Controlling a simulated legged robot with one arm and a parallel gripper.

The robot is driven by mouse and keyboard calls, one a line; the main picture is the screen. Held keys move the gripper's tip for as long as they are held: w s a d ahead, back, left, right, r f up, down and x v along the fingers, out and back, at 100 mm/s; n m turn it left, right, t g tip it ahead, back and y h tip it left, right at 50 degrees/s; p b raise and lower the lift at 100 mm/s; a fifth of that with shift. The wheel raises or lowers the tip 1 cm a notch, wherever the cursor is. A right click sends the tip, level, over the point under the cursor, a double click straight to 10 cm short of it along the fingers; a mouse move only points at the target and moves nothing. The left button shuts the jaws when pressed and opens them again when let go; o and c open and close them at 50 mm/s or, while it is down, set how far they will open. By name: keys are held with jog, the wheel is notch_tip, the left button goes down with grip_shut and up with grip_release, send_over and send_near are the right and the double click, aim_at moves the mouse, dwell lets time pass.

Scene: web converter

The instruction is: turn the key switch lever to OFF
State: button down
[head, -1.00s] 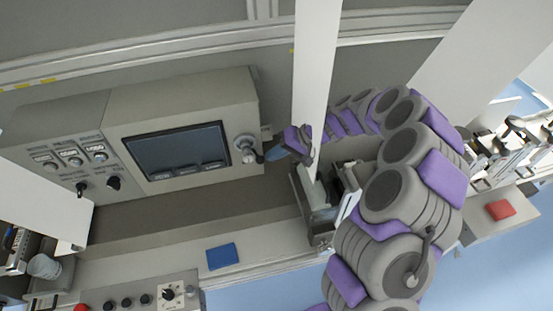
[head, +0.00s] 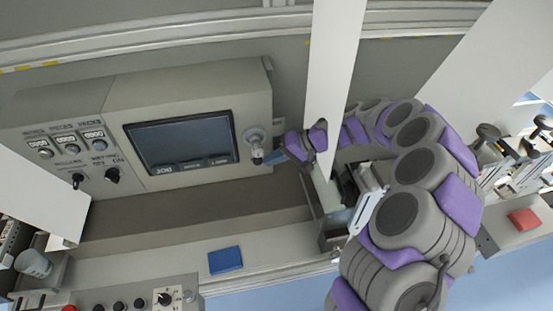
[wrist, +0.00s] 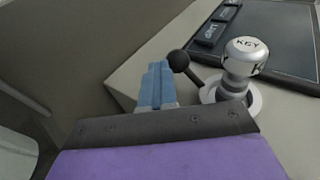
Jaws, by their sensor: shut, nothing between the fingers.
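The key switch (head: 255,141) is on the right part of the grey control panel face, right of the screen. In the wrist view it is a silver knob marked KEY (wrist: 246,58) on a round light base, with a lever ending in a black ball (wrist: 179,61) that points left. My gripper (head: 274,157) is at the panel's right edge, beside the switch. In the wrist view its blue fingers (wrist: 156,82) are shut and empty, just left of the black ball. Whether they touch the ball I cannot tell. No OFF mark is readable.
The screen (head: 182,143) is left of the switch. Two black knobs (head: 112,175) sit further left. A white upright post (head: 334,70) stands close to my arm. A blue pad (head: 225,260) lies on the ledge below.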

dwell(0.5)
jog(key=p+v, duration=0.1)
jog(key=v, duration=1.6)
jog(key=shift+d, duration=0.2)
jog(key=shift+a, duration=0.1)
jog(key=s+a+r+n+g+h+b, duration=0.1)
jog(key=s+a+r+h, duration=0.15)
jog(key=s, duration=0.75)
jog(key=s+a+r+n+g+h+b, duration=0.1)
jog(key=s+a+h, duration=0.15)
jog(key=s, duration=0.65)
jog(key=s+d+f+m+h+b, duration=0.1)
jog(key=s+d+f+m+h, duration=0.1)
jog(key=s, duration=0.8)
jog(key=s+d+f+m+h, duration=0.2)
jog(key=s+d+f+h, duration=0.1)
jog(key=s+d+f, duration=0.3)
jog(key=s+d, duration=0.2)
jog(key=s, duration=0.2)
jog(key=shift+t+h+b, duration=0.3)
jog(key=shift+h+b, duration=0.1)
jog(key=shift+d, duration=0.1)
